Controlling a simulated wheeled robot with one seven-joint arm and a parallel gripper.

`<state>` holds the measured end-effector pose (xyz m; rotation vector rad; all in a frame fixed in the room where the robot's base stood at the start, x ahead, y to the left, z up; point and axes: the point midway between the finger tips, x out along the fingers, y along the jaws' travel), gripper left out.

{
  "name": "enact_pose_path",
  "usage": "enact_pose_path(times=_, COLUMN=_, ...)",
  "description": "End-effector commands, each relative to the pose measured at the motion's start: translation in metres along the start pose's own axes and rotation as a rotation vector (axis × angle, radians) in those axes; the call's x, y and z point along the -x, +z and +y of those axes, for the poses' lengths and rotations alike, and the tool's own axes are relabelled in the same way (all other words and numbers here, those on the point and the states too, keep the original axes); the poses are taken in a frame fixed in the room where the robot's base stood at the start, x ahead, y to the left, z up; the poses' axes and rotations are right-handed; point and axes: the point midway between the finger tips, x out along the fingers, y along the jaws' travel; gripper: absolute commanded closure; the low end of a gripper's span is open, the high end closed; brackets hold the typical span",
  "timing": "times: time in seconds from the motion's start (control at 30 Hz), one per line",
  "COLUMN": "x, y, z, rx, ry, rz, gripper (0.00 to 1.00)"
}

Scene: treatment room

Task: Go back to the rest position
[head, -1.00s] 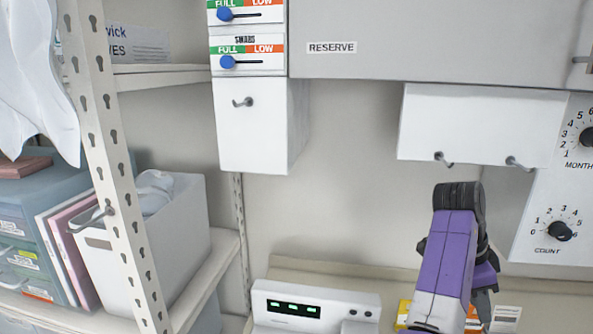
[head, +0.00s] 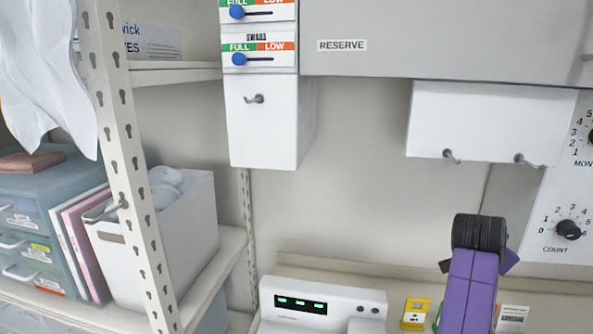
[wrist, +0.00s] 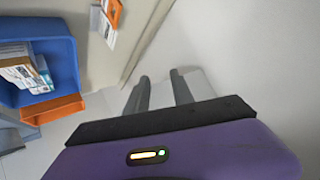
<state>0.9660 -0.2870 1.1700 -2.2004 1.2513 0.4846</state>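My arm's purple and black link shows at the lower right of the head view, above the counter (head: 545,292). My gripper's fingers cannot be made out in the head view. In the wrist view my gripper (wrist: 160,78) shows two dark fingers, apart, with nothing between them. They are over a plain pale surface. No object is held.
A white device with green displays (head: 322,303) and a yellow box (head: 415,314) stand on the counter. Left is a shelf post (head: 128,170) with a white bin (head: 185,235). Hooked white boxes (head: 268,135) hang above. The wrist view shows a blue bin (wrist: 66,65).

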Motion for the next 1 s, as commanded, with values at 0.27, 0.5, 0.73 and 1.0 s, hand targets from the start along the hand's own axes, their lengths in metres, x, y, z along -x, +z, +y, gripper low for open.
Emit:
enact_pose_path(times=0.27, x=0.005, y=0.031, z=0.014, rx=0.291, ry=-0.256, rz=0.287, gripper=0.71)
enact_pose_path(times=0.5, x=0.041, y=0.088, z=0.037, rx=0.500, ry=-0.461, rz=0.464, gripper=0.71)
enact_pose_path(times=0.73, x=0.091, y=0.154, z=0.076, rx=0.636, ry=-0.642, rz=0.564, gripper=0.71)
enact_pose_path(times=1.0, x=0.162, y=0.225, z=0.139, rx=0.710, ry=-0.826, rz=0.603, gripper=0.71)
